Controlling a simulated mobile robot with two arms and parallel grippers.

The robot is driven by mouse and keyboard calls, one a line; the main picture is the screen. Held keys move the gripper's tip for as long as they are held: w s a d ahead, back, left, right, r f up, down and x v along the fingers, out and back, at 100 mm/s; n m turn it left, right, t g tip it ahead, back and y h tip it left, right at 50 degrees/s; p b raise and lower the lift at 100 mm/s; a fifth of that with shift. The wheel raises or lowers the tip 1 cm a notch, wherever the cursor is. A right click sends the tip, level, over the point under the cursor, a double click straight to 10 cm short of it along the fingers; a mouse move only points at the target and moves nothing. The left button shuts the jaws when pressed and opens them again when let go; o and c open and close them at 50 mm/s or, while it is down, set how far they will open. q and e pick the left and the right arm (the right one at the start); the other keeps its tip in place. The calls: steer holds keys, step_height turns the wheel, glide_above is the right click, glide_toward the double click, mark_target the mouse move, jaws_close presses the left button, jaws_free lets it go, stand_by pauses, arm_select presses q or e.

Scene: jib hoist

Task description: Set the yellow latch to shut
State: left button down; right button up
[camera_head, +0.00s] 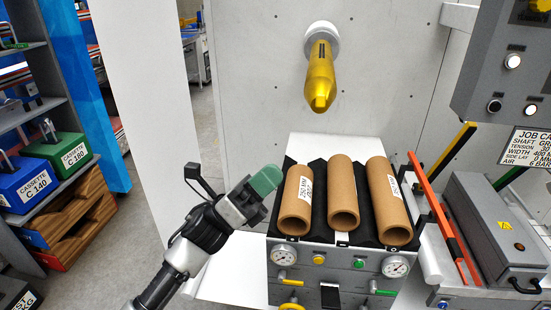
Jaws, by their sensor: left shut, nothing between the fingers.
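A small yellow lever (291,282) sits on the front panel below the left gauge and lies roughly level. It may be the yellow latch, but I cannot tell for sure, nor whether it is set to shut. A green lever (382,291) sits on the same panel to the right. My left gripper (264,182), with green fingertips, is shut and empty. It appears up and to the left of the yellow lever, beside the left cardboard tube (296,200). My right gripper is out of view.
Cardboard tubes lie in a black cradle (313,200) above the panel. A yellow shaft (319,80) sticks out from the wall. An orange bar (440,215) and a grey box (495,225) stand at the right. A shelf with cassettes (62,158) is at the left.

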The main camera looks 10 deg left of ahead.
mark_target(320, 101)
arm_select(q)
steer(key=w+d+r+p, duration=0.3)
steer(key=d+r+p, duration=0.2)
steer(key=r, duration=0.4)
steer(key=shift+w+d+p, duration=0.3)
steer(key=shift+d+p, duration=0.05)
steer(key=shift+p, duration=0.4)
